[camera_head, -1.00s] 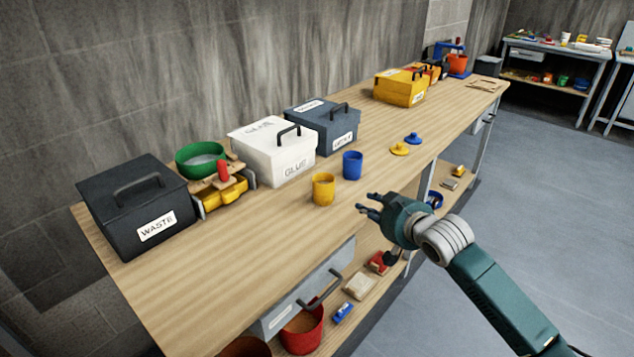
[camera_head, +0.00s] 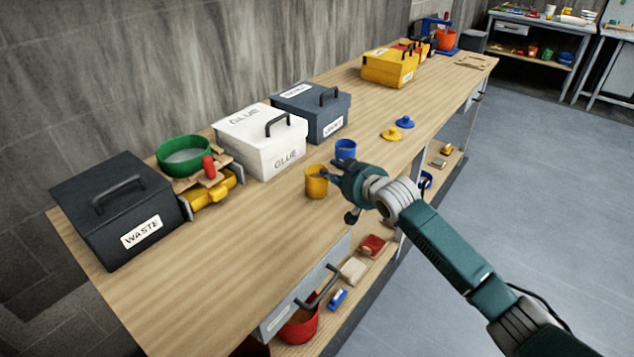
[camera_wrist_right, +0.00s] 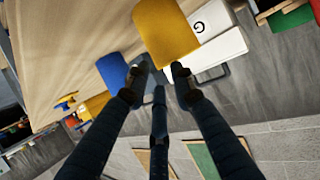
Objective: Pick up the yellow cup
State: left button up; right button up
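The yellow cup (camera_head: 316,186) stands upright on the wooden workbench, in front of the white GLUE box. It also shows in the right wrist view (camera_wrist_right: 165,30), just beyond the fingertips. My right gripper (camera_head: 336,180) is beside the cup on its right, with its fingers pointing toward it. In the right wrist view the fingers of my right gripper (camera_wrist_right: 160,78) are spread apart with nothing between them. The blue cup (camera_head: 346,149) stands behind the gripper, partly hidden by it; it shows in the right wrist view (camera_wrist_right: 113,70) left of the yellow cup. My left gripper is not in view.
The white GLUE box (camera_head: 262,140) and grey box (camera_head: 312,110) stand behind the cups. A black WASTE box (camera_head: 112,207) and green bowl (camera_head: 184,155) are at the left. The bench front is clear.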

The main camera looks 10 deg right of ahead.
jog(key=shift+x, duration=1.05)
jog(key=shift+w+a+f, duration=0.1)
jog(key=shift+w, duration=0.15)
jog(key=shift+s, duration=0.1)
jog(key=shift+c, duration=1.1)
grip_shut()
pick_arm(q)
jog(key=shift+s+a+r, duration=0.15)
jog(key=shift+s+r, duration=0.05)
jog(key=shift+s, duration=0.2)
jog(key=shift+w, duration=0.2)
